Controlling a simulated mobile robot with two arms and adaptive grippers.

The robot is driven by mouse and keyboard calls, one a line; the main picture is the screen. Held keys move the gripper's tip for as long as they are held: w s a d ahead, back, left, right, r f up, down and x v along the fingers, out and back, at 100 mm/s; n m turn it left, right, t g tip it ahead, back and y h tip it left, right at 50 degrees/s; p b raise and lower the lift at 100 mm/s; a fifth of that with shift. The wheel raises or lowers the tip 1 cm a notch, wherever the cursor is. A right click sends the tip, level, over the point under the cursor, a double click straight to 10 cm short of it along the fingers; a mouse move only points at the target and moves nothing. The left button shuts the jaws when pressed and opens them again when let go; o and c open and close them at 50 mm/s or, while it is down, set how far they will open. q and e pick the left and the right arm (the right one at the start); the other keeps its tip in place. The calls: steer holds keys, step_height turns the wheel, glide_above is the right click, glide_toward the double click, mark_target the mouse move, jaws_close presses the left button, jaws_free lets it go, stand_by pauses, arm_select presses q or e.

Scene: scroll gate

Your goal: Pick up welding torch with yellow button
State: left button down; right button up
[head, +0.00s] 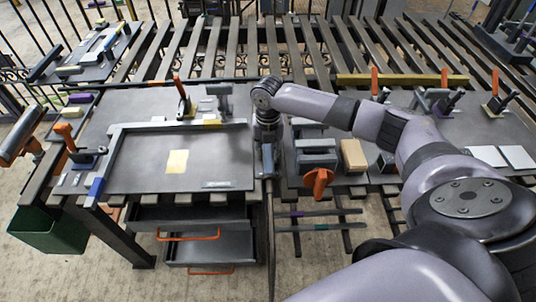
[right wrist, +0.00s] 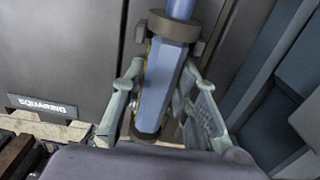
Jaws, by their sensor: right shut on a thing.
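A tool with a blue-grey faceted handle (right wrist: 163,75) and a dark collar stands between the fingers of my right gripper (right wrist: 160,98) in the right wrist view. I take it for the welding torch. A thin yellowish line shows along its left edge, but I cannot make out a clear button. In the head view my right gripper (head: 267,148) points down at the right edge of the framed work panel (head: 215,160), shut on this tool, which is mostly hidden there. A long thin dark rod or cable hangs below it. My left gripper is not in view.
Open drawers (head: 210,247) are below the table. Clamps with orange handles stand around the slatted table. A green bin (head: 50,230) hangs at left.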

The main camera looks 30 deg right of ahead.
mark_target(268, 151)
steer(key=shift+r, duration=0.15)
jaws_close()
steer(key=shift+w+r, duration=0.1)
steer(key=shift+r, duration=0.4)
step_height(268, 151, up, 19)
steer(key=b, duration=0.2)
steer(key=shift+b, duration=0.3)
steer(key=shift+f, duration=0.1)
